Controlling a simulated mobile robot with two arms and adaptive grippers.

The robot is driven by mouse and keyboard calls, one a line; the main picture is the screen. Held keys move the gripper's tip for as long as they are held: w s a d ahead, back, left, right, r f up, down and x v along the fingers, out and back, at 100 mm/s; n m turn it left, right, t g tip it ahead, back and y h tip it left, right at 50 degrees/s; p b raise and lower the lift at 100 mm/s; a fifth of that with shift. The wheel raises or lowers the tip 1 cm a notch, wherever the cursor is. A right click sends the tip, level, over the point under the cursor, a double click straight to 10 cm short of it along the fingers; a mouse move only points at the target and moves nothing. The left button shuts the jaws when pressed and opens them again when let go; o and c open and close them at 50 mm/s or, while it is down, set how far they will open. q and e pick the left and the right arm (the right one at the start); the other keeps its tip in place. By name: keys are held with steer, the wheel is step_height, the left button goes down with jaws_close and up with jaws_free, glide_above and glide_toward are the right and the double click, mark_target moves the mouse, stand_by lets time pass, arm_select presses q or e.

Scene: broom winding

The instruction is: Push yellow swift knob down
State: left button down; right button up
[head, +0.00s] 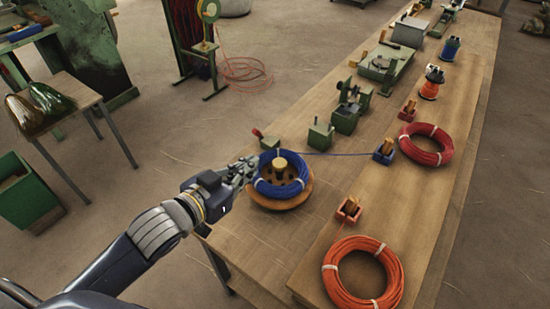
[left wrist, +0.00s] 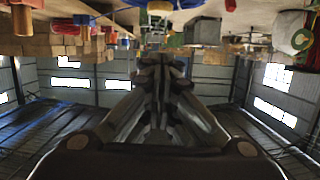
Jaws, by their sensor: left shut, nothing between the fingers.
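The swift is a round wooden disc (head: 272,203) near the front left edge of the bench. A blue wire coil (head: 268,188) lies around its centre, and a pale yellow knob (head: 280,164) stands up inside the coil. My left gripper (head: 250,166) is at the coil's left side, its fingers pointing towards the knob but apart from it. Whether it touches the coil I cannot tell. In the left wrist view, upside down, the fingers (left wrist: 163,62) are together and empty. A yellow piece (left wrist: 160,5) shows at the top edge there. My right gripper is not in view.
A blue wire runs from the swift to a small blue guide block (head: 384,155). An orange coil (head: 337,284) and a red coil (head: 444,152) lie on the bench (head: 290,240). A small green block with a red-handled lever (head: 268,142) stands just behind the swift.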

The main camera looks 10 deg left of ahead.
arm_select(q)
steer(key=shift+w+d+r, duration=0.1)
steer(key=shift+d+r, duration=0.05)
steer(key=shift+r, duration=0.35)
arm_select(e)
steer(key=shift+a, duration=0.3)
arm_select(q)
steer(key=shift+w, duration=0.1)
steer(key=p, duration=0.2)
glide_above(275, 168)
step_height(275, 168, down, 2)
steer(key=shift+w+d+f, duration=0.1)
steer(key=shift+w+f, duration=0.05)
step_height(275, 168, down, 3)
steer(key=shift+s+f, duration=0.25)
steer(key=shift+f, duration=0.35)
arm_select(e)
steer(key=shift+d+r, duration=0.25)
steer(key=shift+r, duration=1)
